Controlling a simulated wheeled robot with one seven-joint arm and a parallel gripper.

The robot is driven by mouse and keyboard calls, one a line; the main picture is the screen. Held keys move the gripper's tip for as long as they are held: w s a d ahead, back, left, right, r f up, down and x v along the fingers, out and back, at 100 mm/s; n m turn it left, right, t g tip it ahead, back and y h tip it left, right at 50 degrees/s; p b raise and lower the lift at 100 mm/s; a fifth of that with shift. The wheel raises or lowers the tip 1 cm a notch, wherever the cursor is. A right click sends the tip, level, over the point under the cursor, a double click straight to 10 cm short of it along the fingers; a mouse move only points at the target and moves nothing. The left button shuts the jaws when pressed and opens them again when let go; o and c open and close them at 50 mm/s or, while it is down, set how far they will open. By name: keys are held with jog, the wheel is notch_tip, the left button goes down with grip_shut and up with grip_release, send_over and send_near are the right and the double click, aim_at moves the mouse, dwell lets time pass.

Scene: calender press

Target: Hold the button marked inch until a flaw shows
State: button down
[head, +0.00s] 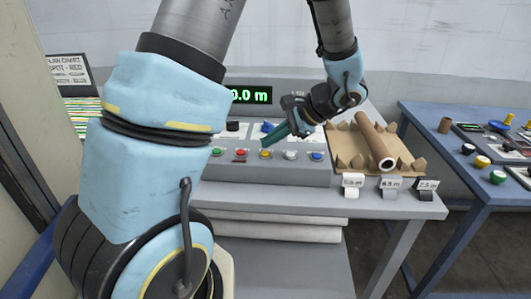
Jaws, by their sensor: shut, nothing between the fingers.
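A grey control panel (278,174) carries a row of buttons: green (217,152), red (241,154), yellow (265,154), white (291,155) and blue (317,156). Their markings are too small to read, so I cannot tell which is inch. My gripper (267,144) is shut and empty, its teal fingers slanting down to the left. The tips are just above the yellow button; I cannot tell whether they touch it. A green-digit display (250,95) reads "0.0 m", its left part close behind my arm. No flaw is visible.
A brown roll (375,140) lies on a cardboard piece (345,153) to the right. Small tags, one marked 4.5 m (391,183), stand at the front edge. A blue table (455,125) with more buttons is at far right. My arm covers the left side.

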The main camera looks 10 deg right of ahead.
jog(key=shift+f, duration=0.1)
dwell(0.3)
jog(key=shift+f+b, duration=0.35)
jog(key=shift+b, duration=0.05)
jog(key=shift+f+b, duration=0.3)
jog(key=shift+f, duration=0.05)
dwell(1.8)
jog(key=shift+r, duration=0.1)
dwell(0.6)
jog(key=shift+r+p, duration=0.6)
jog(key=shift+r, duration=0.1)
notch_tip(320, 180, up, 5)
jog(key=p, duration=0.3)
jog(key=shift+p, duration=0.35)
